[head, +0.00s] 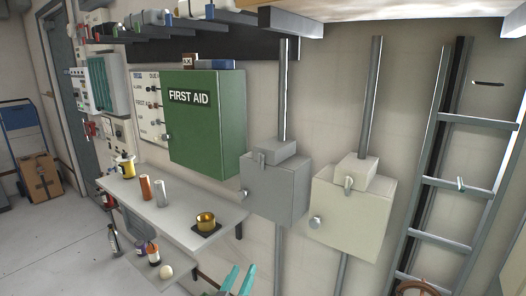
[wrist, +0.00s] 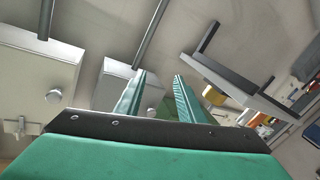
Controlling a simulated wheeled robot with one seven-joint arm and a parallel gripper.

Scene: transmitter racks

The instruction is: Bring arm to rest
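My gripper (head: 238,280) shows at the bottom of the head view as two teal fingertips. The fingers stand apart with nothing between them. In the wrist view my gripper (wrist: 160,85) has two green fingers reaching forward, spread open and empty. The fingers point toward the wall area near the grey box and the shelf, touching nothing that I can see. The rest of my arm is out of the head view.
A shelf (head: 178,213) on the wall holds a brass cup (head: 205,222) and several small items. A green first aid cabinet (head: 206,125), a grey box (head: 272,192) and a cream box (head: 350,215) hang on the wall. A ladder (head: 465,185) stands right.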

